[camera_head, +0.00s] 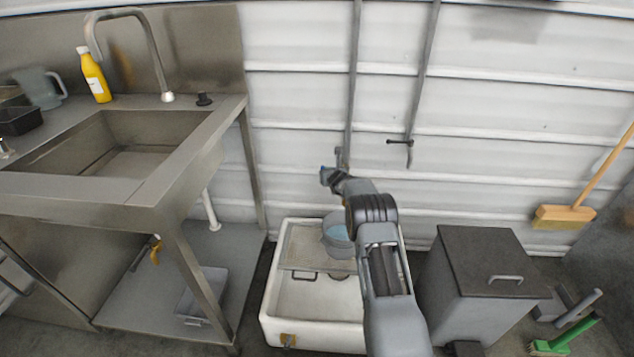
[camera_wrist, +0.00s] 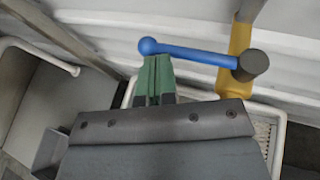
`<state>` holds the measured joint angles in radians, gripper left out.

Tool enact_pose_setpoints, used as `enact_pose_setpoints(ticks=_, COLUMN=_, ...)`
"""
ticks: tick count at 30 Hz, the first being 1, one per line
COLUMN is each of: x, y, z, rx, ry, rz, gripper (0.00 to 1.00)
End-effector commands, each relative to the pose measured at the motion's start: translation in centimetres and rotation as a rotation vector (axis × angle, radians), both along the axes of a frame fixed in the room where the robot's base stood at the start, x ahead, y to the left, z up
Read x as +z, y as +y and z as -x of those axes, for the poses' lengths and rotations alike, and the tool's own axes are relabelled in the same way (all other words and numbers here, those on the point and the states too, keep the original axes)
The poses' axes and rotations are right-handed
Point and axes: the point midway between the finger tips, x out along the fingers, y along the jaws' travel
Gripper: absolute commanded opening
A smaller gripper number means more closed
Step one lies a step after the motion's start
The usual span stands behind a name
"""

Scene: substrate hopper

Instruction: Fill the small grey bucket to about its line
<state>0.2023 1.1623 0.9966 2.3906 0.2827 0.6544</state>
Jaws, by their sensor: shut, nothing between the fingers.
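The small grey bucket (camera_head: 336,243) stands on a rack at the back of a white floor basin (camera_head: 278,322), partly hidden by my arm. Its inside looks pale blue; I cannot make out its line or how full it is. In the wrist view a blue lever (camera_wrist: 195,53) with a ball end runs left from a dark hub on a yellow valve body (camera_wrist: 240,42). My gripper (camera_wrist: 156,60) has green fingers, closed together and empty. Their tips are right at the lever near its ball end; I cannot tell whether they touch. In the head view my gripper (camera_head: 330,176) is above the bucket.
A steel sink bench (camera_head: 150,190) stands left. A lidded grey bin (camera_head: 480,262) stands right of the basin. Two pipes run down the white wall; the right one has a dark handle (camera_head: 400,141). A broom (camera_head: 565,215) and a green brush (camera_head: 565,340) are far right.

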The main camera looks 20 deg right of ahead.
Motion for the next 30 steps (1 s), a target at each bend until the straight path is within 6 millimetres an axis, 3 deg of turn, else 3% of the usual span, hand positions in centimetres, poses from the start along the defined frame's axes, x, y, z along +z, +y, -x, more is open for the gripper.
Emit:
enact_pose_setpoints(ticks=3, x=0.0, y=-0.9, z=0.1, rx=-0.012, ry=0.001, rz=-0.001, gripper=0.00)
enact_pose_setpoints(ticks=17, x=0.3, y=-1.1, z=0.7, rx=-0.014, ry=0.000, rz=-0.002, gripper=0.00)
enact_pose_setpoints(ticks=23, x=1.2, y=-0.8, z=3.0, rx=-0.012, ry=0.001, rz=-0.002, gripper=0.00)
enact_pose_setpoints(ticks=30, x=2.9, y=-0.8, z=6.9, rx=-0.011, ry=-0.001, rz=-0.001, gripper=0.00)
